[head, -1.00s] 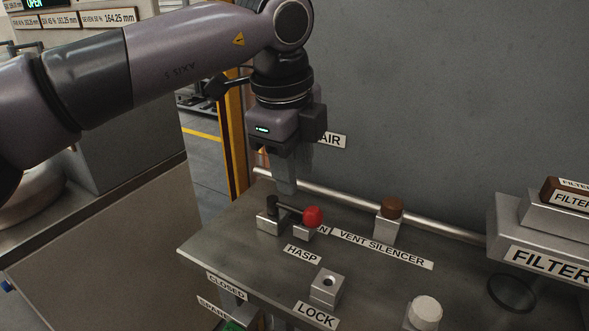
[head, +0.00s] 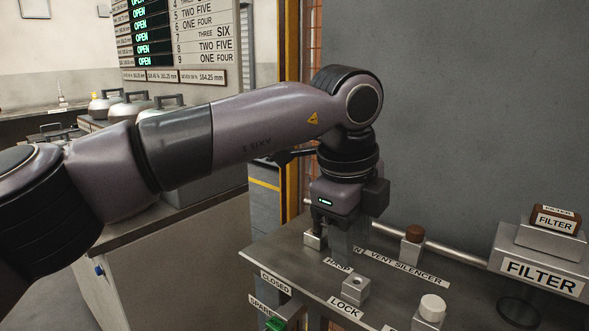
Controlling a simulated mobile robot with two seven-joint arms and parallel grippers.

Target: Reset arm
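My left arm comes in from the left and bends down over the metal bench (head: 455,290). My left gripper (head: 343,238) points down in front of the small lever block (head: 313,240) at the back left of the bench. Its fingers are seen from the side and partly merge, so I cannot tell whether they are open or shut. The red lever knob is hidden behind the gripper. The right gripper is out of view.
A FILTER housing (head: 545,262) is at the right. A grey wall (head: 480,110) rises behind. Lidded pots (head: 128,112) stand far left.

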